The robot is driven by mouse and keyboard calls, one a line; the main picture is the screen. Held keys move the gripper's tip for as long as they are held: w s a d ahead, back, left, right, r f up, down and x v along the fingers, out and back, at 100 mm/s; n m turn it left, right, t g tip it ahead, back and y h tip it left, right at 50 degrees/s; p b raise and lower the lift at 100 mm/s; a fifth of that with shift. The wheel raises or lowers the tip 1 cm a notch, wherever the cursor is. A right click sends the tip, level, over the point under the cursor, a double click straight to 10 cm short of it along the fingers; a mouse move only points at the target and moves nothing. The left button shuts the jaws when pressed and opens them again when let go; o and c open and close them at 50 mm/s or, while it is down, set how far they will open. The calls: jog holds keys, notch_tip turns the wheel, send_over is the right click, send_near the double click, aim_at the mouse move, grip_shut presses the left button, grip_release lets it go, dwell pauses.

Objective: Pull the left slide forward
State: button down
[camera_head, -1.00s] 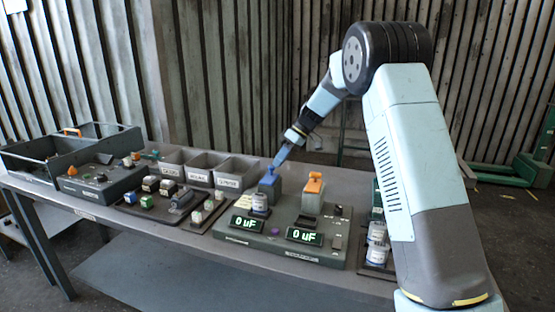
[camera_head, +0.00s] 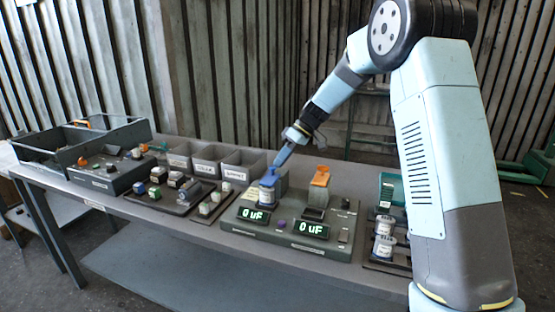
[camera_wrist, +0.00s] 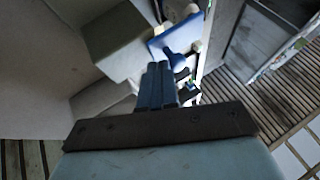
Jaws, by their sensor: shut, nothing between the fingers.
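The tester (camera_head: 275,232) on the bench has two slides on raised blocks. The left slide (camera_head: 268,173) is blue and sits out at the front of its block, over a white and blue can (camera_head: 267,193). It also shows in the wrist view (camera_wrist: 180,32). The right slide (camera_head: 321,176) has an orange top. My gripper (camera_head: 277,167) is shut and empty, its tips right at the back of the blue slide. In the wrist view the closed fingers (camera_wrist: 160,72) point at the blue slide; I cannot tell whether they touch it.
Two displays on the tester read 0 uF. Several grey bins (camera_head: 210,162) stand behind to the left. A tray of small parts (camera_head: 172,204) lies left of the tester, and a rack with cans (camera_head: 384,246) lies right.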

jog(key=w+d, duration=0.2)
jog(key=w, duration=0.1)
jog(key=shift+w+d+f, duration=0.15)
jog(key=shift+w+d, duration=0.05)
jog(key=shift+w, duration=0.05)
jog(key=v, duration=1)
jog(key=shift+a, duration=0.1)
